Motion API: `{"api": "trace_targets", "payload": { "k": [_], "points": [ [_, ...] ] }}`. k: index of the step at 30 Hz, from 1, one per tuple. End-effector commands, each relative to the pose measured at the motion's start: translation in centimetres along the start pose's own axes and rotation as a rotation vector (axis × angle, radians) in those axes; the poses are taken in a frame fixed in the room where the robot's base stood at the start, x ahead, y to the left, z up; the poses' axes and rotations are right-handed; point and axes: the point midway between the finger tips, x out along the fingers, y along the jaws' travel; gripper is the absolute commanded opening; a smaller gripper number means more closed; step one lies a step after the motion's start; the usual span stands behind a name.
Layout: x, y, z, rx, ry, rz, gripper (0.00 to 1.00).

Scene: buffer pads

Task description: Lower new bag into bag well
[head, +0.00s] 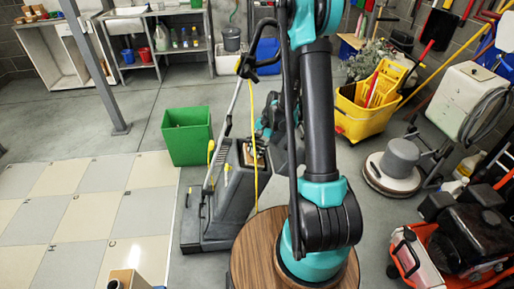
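A grey upright floor machine (229,200) with a tall handle and a yellow cord stands left of my arm. Its top looks open, and I take this opening (252,154) for the bag well. Small tan and dark shapes show in it. I cannot tell whether one is the new bag. My arm rises in the foreground and hides part of the area behind it. Black and teal parts of my wrist and gripper (264,134) show just above and behind the opening. The fingers are too small and covered to read, and no held bag can be made out.
A green bin (187,136) stands behind the machine at left. Pale floor tiles (80,210) lie left of it. A yellow mop bucket (362,118), a floor polisher (394,166) and an orange-framed engine unit (456,235) crowd the right. Open grey floor lies at back left.

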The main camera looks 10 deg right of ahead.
Motion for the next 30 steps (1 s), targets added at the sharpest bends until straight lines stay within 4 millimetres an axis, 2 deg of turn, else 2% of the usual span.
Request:
{"api": "trace_targets", "payload": {
  "k": [11,12,17,26,30],
  "points": [
    [0.22,0.0,0.02,0.0,0.0,0.0,0.0],
    [0.22,0.0,0.02,0.0,0.0,0.0,0.38],
    [0.21,0.0,0.02,0.0,0.0,0.0,0.58],
    [0.17,0.0,0.02,0.0,0.0,0.0,0.6],
    [-0.51,0.0,0.02,0.0,0.0,0.0,0.6]
  ]
}}
